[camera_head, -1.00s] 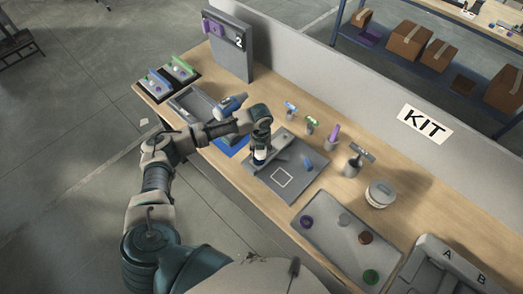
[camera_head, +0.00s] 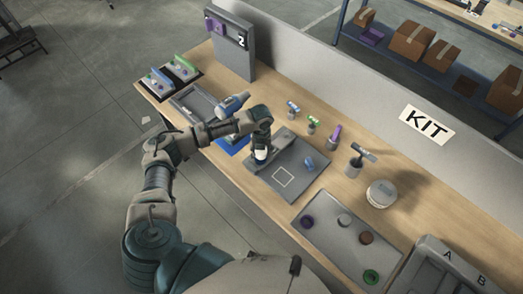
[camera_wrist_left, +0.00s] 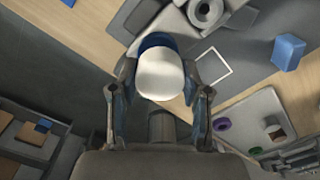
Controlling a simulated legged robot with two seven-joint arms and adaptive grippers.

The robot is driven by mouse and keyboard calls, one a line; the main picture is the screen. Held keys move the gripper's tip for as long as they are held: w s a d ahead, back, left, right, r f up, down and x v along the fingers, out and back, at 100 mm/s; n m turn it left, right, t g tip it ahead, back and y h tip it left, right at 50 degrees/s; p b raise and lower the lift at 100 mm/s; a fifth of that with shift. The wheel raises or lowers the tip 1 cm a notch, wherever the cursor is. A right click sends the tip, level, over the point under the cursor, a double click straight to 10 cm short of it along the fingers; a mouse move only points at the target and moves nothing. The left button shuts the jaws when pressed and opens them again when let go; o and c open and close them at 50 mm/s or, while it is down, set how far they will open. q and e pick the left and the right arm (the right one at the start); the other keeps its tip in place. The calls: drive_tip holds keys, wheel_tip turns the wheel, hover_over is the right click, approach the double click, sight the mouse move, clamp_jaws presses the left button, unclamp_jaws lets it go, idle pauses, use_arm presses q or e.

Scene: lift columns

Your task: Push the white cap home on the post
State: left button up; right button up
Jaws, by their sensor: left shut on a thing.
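My left gripper (camera_head: 260,145) points down over the grey fixture plate (camera_head: 309,182). It is shut on the white cap (camera_head: 261,154), which shows just below the fingers. In the left wrist view the cap (camera_wrist_left: 160,76) is a rounded white piece between the two fingers, with a dark blue part behind its upper edge. The post is hidden behind the cap and gripper, so I cannot tell how far down the cap sits. A grey ring-shaped part (camera_wrist_left: 207,11) shows beyond the cap in the wrist view. My right gripper is not in view.
A blue block (camera_head: 309,163) and a white square outline lie on the plate. Small tools stand behind it, beside a round white container (camera_head: 381,194). A grey tray (camera_head: 345,264) with several coloured rings is at right. A blue-and-white tool (camera_head: 231,104) lies near my left wrist.

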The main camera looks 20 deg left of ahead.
use_arm(q)
drive_tip(key=shift+f, duration=0.45)
drive_tip(key=shift+p, duration=0.55)
idle(0.7)
drive_tip(key=shift+s+f+p, duration=0.15)
drive_tip(key=shift+f+p, duration=0.1)
drive_tip(key=shift+p, duration=0.1)
idle(1.6)
drive_tip(key=o, duration=1.2)
drive_tip(key=shift+o, duration=0.3)
drive_tip(key=o, duration=0.5)
drive_tip(key=shift+r, duration=0.1)
drive_tip(key=shift+c, duration=0.2)
drive_tip(key=shift+r, duration=0.15)
